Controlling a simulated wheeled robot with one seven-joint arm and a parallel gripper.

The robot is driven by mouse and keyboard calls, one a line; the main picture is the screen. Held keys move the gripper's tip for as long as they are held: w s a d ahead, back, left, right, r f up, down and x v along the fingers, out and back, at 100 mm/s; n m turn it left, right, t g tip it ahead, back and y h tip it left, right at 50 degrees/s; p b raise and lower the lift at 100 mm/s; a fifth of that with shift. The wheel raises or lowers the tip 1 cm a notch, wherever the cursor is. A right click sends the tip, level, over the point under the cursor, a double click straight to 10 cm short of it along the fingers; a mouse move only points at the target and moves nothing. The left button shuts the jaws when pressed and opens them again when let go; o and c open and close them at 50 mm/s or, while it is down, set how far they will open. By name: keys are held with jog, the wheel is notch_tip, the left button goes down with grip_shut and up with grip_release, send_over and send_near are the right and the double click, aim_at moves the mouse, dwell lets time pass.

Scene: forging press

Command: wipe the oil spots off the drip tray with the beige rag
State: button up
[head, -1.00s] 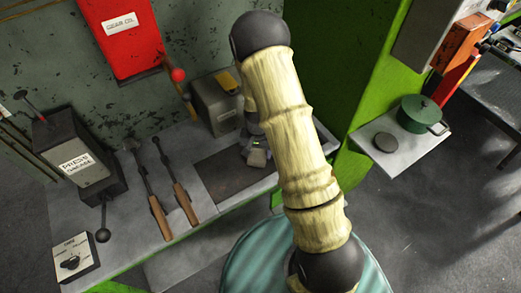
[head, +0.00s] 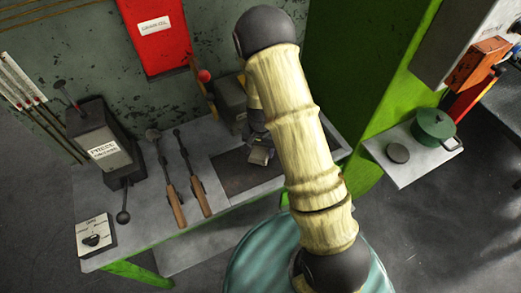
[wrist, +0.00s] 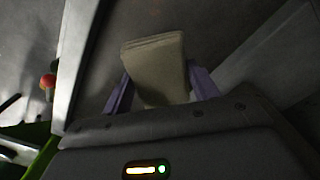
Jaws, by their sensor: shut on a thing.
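My gripper (wrist: 158,85) is shut on the beige rag (wrist: 152,58), a folded pad standing out between two purplish fingers in the wrist view. In the head view my gripper (head: 261,153) is over the back part of the drip tray, partly behind my own arm. The drip tray (head: 238,182) is a dark, flat rectangle set in the grey bench, and my arm hides its right part. I cannot tell whether the rag touches the tray. I cannot make out separate oil spots on the dark surface.
Two wooden-handled tools (head: 170,190) lie on the bench left of the tray. A press grease box (head: 100,140) and a dial box (head: 95,235) stand farther left. A grey box (head: 230,98) stands behind the tray. A green pot (head: 434,128) sits on a side shelf.

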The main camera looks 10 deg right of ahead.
notch_tip(320, 180, up, 3)
jog(key=shift+w+f+p, duration=0.1)
jog(key=shift+f+p, duration=0.05)
jog(key=shift+p, duration=0.65)
jog(key=shift+s+r, duration=0.25)
jog(key=shift+r, duration=0.1)
jog(key=shift+w+f, duration=0.1)
jog(key=shift+w, duration=0.05)
